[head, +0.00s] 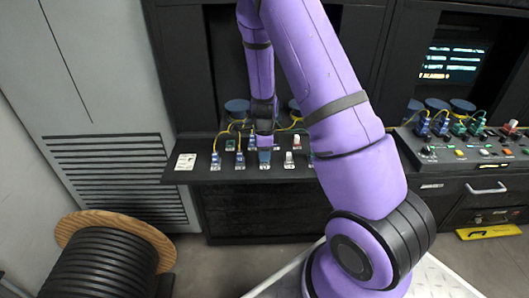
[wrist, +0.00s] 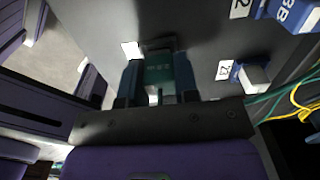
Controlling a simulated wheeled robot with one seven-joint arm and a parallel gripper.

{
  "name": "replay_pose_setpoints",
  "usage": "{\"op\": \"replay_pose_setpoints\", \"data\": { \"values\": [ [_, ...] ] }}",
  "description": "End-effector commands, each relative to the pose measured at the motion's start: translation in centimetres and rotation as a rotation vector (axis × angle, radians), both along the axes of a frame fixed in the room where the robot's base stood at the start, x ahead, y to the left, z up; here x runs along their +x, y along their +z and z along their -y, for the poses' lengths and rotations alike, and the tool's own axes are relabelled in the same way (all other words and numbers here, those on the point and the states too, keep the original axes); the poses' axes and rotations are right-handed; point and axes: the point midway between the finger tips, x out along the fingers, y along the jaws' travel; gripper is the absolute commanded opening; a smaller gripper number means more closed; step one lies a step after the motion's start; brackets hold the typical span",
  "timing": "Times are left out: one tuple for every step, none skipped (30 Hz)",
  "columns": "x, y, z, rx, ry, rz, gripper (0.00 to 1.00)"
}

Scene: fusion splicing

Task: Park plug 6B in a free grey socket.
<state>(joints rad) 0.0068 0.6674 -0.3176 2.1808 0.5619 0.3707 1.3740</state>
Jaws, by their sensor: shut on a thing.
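My gripper (wrist: 160,90) is shut on a teal plug (wrist: 158,68) in the wrist view. Its small label is too blurred to read, so I cannot confirm that it is 6B. The plug is close to the dark panel, and I cannot tell whether it is seated in a socket. In the head view my gripper (head: 264,140) hangs low over the shelf (head: 190,176), among the small sockets and plugs. A blue socket with a pale block (wrist: 254,77) stands to the right of the gripper in the wrist view. I cannot pick out a free grey socket with certainty.
A blue plug with a white label (wrist: 296,14) is at the wrist view's top right, near green and yellow cables (wrist: 290,98). In the head view, a blue plug (head: 240,160) stands left of the gripper. A second console (head: 470,150) carries more plugs at right.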

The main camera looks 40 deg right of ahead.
Motion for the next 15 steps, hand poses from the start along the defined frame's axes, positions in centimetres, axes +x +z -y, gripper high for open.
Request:
{"op": "replay_pose_setpoints", "data": {
  "values": [
    [0.00, -0.10, 0.01, 0.000, 0.000, 0.000, 0.00],
    [0.00, -0.15, 0.00, 0.000, 0.000, 0.000, 0.00],
    [-0.01, -0.21, 0.01, 0.000, 0.000, 0.000, 0.00],
    [0.00, -0.27, 0.00, 0.000, 0.000, 0.000, 0.00],
    [0.00, -0.32, 0.00, 0.000, 0.000, 0.000, 0.00],
    [0.00, -0.38, 0.00, 0.000, -0.001, 0.000, 0.00],
    [-0.01, -0.44, 0.01, 0.001, -0.001, -0.001, 0.00],
    [0.00, -0.49, 0.00, 0.001, -0.001, -0.001, 0.00],
    [0.00, -0.48, 0.00, 0.000, -0.001, 0.000, 0.00],
    [0.01, -0.47, -0.01, 0.000, -0.001, 0.000, 0.00],
    [0.00, -0.47, 0.00, 0.000, -0.001, 0.000, 0.00],
    [0.01, -0.47, -0.01, 0.000, -0.001, 0.000, 0.35],
    [0.00, -0.47, 0.00, 0.000, -0.001, 0.000, 0.42],
    [0.00, -0.47, 0.00, 0.000, -0.001, 0.000, 0.49],
    [0.00, -0.47, 0.00, 0.000, -0.001, 0.000, 0.58]
  ]
}}
